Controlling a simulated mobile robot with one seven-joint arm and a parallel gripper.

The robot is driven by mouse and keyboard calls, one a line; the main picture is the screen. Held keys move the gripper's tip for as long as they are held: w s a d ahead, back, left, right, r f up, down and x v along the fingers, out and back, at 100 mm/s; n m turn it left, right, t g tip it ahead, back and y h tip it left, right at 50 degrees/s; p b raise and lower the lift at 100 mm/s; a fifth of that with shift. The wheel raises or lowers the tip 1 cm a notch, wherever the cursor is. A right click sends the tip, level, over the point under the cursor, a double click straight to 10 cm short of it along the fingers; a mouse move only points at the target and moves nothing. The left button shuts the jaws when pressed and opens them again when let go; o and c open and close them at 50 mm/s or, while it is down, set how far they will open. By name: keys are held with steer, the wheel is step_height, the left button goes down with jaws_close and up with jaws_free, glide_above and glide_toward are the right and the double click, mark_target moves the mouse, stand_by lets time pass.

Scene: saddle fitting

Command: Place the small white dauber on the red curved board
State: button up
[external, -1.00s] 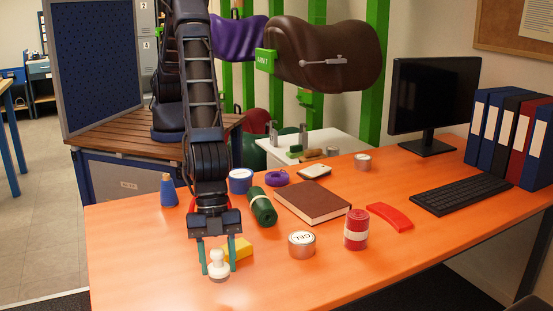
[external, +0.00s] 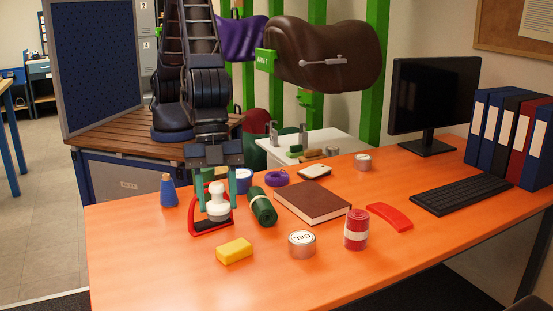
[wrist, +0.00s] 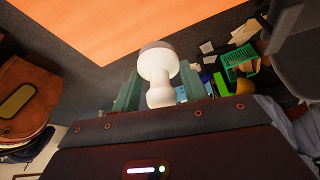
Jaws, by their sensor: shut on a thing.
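The small white dauber (external: 218,206) is held upright between the two green fingers of my gripper (external: 218,194), above the left part of the orange table. In the wrist view the dauber (wrist: 158,62) sits between the fingers (wrist: 159,92), with its wide round end away from the palm. My gripper is shut on it.
A red frame with a black base (external: 212,226) stands behind the dauber. A yellow block (external: 234,251), green roll (external: 262,206), brown book (external: 312,202), tin (external: 302,244) and red roll (external: 356,230) stand around. A keyboard (external: 461,195) is right of the board.

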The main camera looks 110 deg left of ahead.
steer(key=w+a+n, duration=0.1)
steer(key=w+a, duration=0.7)
steer(key=w, duration=0.2)
steer(key=n+t+y, duration=0.1)
steer(key=n+y, duration=0.1)
steer(key=n, duration=0.3)
glide_above(396, 216)
steer(key=s+a, duration=0.1)
steer(key=s, duration=0.1)
steer(key=shift+t, duration=0.3)
steer(key=f, duration=1.8)
steer(key=shift+w+f, duration=0.2)
steer(key=shift+f, duration=0.15)
steer(key=o, duration=0.8)
steer(key=shift+o, duration=0.9)
